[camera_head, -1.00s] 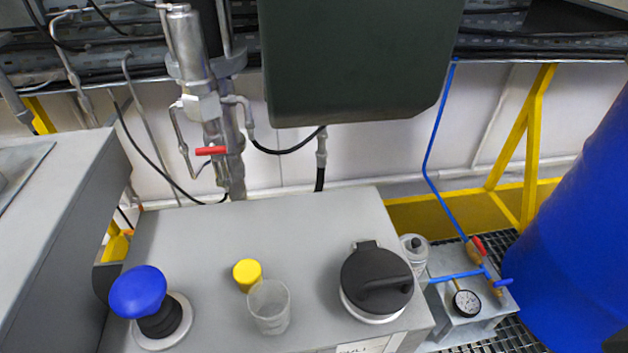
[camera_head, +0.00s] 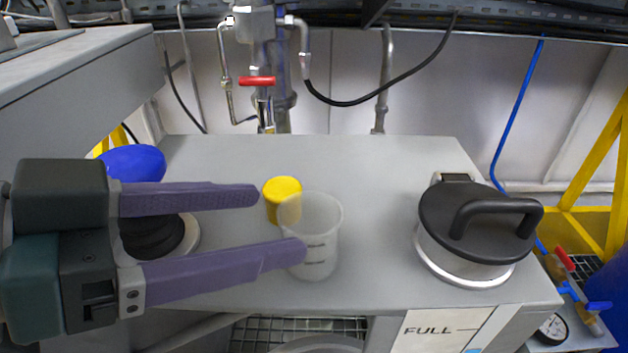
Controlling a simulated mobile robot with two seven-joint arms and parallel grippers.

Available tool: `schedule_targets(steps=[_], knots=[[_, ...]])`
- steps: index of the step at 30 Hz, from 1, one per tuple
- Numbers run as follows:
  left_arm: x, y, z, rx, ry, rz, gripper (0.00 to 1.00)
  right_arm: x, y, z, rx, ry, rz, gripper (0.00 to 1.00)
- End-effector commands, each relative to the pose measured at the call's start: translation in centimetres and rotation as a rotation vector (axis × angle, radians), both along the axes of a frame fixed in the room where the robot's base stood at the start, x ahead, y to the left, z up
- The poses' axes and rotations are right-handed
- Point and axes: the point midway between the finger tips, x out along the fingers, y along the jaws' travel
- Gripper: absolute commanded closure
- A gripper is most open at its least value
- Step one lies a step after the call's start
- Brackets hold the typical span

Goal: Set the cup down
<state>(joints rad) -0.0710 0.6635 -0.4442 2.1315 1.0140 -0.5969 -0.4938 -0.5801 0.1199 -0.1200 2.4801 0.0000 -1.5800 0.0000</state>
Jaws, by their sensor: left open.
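A translucent measuring cup (camera_head: 318,240) stands upright on the grey cabinet top (camera_head: 365,185), near its front edge. My left gripper (camera_head: 282,222) comes in from the left and is open. Its two purple fingers point right towards the cup. The nearer fingertip overlaps the cup's left side in the picture; I cannot tell whether it touches. My right gripper is not in view.
A black-handled lid (camera_head: 475,222) on a round neck stands at the right. A blue knob (camera_head: 135,163) on a black base is partly hidden behind my left gripper. A red-handled valve (camera_head: 257,81) is behind. The cabinet top between cup and lid is clear.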

Motion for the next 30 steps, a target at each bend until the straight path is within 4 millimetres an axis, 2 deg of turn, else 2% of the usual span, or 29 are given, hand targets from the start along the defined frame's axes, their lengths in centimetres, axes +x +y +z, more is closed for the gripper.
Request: schedule_targets(steps=[6,11,21,30], knots=[[1.7,-2.4,-1.0,-0.007,0.000,0.001,0.29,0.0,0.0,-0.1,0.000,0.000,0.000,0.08],[2.4,-3.3,-1.6,-0.004,0.000,0.000,0.29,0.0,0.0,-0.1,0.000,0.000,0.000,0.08],[4.8,-6.4,-4.1,-0.004,0.001,0.000,0.29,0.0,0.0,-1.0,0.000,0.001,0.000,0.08],[5.1,-6.8,-4.3,-0.001,0.001,-0.001,0.29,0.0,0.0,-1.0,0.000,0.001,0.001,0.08]])
